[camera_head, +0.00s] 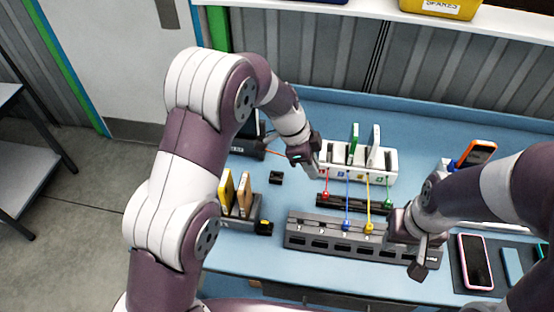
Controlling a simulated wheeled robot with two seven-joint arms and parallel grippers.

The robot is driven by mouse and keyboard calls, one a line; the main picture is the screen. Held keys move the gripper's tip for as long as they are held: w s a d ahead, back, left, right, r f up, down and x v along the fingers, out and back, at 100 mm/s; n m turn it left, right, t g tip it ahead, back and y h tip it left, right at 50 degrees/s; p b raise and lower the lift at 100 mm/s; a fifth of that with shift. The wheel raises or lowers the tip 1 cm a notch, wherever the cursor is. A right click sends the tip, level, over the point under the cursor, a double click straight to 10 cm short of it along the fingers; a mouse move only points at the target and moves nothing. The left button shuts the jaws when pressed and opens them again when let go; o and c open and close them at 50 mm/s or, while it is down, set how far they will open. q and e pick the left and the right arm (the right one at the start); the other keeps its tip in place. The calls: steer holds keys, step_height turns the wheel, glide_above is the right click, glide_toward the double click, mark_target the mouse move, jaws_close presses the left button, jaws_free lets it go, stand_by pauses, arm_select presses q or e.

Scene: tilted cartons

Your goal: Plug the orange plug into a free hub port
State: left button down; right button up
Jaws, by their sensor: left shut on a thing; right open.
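My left gripper (312,167) is shut at the left end of the white slotted dock. The grey hub (296,229) lies in front, with a row of ports. A blue plug (347,226) and a yellow plug (368,228) sit at its top, with cables running back. My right gripper (418,262) is open and empty at the hub's right end, hiding part of it.
A black strip (350,202) behind the hub holds a red plug (325,195) and a green plug (388,203). The white dock (388,173) stands behind it. A small black block (276,177) lies left.

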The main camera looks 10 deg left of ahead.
arm_select(q)
steer(key=w+a+f+p, duration=0.2)
steer(key=a+f, duration=0.1)
steer(key=w+a+f+p, duration=0.2)
steer(key=a+f, duration=0.1)
steer(key=a, duration=0.1)
steer(key=w+a+f+p, duration=0.2)
steer(key=a+f, duration=0.1)
steer(key=shift+a+f, duration=0.2)
steer(key=shift+f, duration=0.2)
steer(key=shift+w+f, duration=0.15)
steer(key=shift+f, duration=0.15)
steer(key=shift+f, duration=0.1)
steer(key=shift+f+b, duration=0.15)
steer(key=shift+b, duration=0.3)
steer(key=c, duration=1.1)
jaws_free()
